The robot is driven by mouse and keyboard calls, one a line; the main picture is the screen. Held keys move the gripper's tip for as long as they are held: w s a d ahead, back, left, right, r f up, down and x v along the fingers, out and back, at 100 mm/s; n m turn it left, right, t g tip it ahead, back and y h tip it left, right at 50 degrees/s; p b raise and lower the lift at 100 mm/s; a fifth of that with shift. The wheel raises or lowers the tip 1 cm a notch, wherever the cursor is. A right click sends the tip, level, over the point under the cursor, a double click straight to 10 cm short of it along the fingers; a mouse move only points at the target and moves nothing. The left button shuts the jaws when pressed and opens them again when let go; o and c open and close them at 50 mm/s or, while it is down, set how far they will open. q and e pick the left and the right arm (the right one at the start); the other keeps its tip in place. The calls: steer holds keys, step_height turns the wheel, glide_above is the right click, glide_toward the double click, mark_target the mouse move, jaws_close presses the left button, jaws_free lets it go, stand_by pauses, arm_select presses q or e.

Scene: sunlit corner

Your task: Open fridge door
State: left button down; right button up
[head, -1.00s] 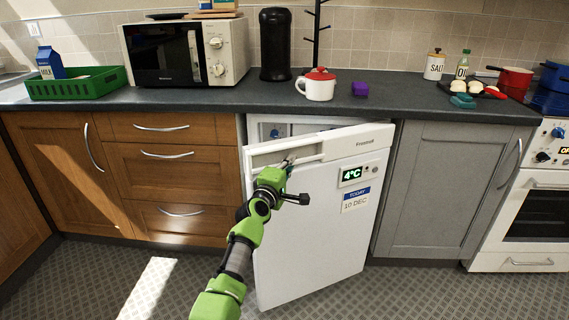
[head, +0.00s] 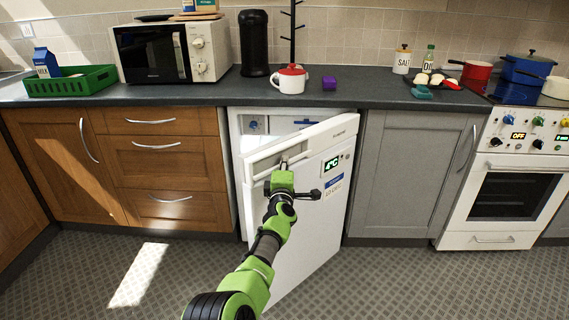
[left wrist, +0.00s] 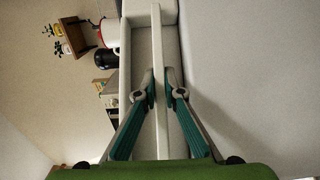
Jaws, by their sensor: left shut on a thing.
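The white fridge door (head: 312,215) stands partly open under the counter, swung out toward me, hinged on its right side. The fridge interior (head: 280,123) shows in the gap behind it. My left gripper (head: 284,164) is at the recessed handle near the top left of the door. In the left wrist view, the fingers (left wrist: 160,84) are shut on the pale handle bar (left wrist: 158,50), one on each side. The fingertips are small in the head view. My right gripper is not in view.
Wooden drawers (head: 165,165) stand left of the fridge and a grey cabinet (head: 408,175) right of it. The white oven (head: 510,195) is farther right. The patterned floor (head: 390,285) in front is clear.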

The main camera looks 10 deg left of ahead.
arm_select(q)
steer(key=shift+a, duration=0.1)
stand_by(0.3)
steer(key=c, duration=2.1)
jaws_free()
steer(key=shift+c, duration=0.2)
